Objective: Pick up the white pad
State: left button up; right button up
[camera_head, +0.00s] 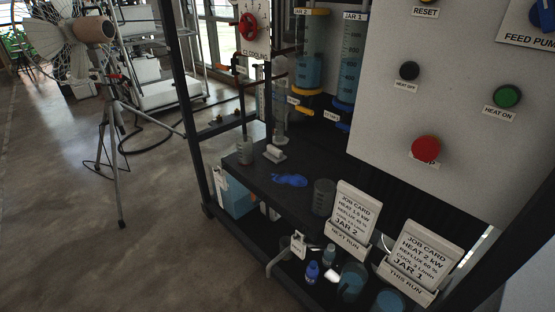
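A small white block-like piece (274,153) lies on the dark upper shelf (262,178), left of centre; it may be the white pad. Another small white piece (332,276) lies lower down among the bottles; I cannot tell which of the two is the pad. A blue patch (290,180), a spill or a cloth, lies on the upper shelf just in front of the first white piece. Neither of my grippers shows in the head view.
A grey beaker (323,196) stands right of the blue patch. Two job cards (353,215) (418,256) stand at the front right. A small blue bottle (312,272) and jars (351,282) stand below. A control panel (450,110) fills the right; a tripod fan (95,30) stands left.

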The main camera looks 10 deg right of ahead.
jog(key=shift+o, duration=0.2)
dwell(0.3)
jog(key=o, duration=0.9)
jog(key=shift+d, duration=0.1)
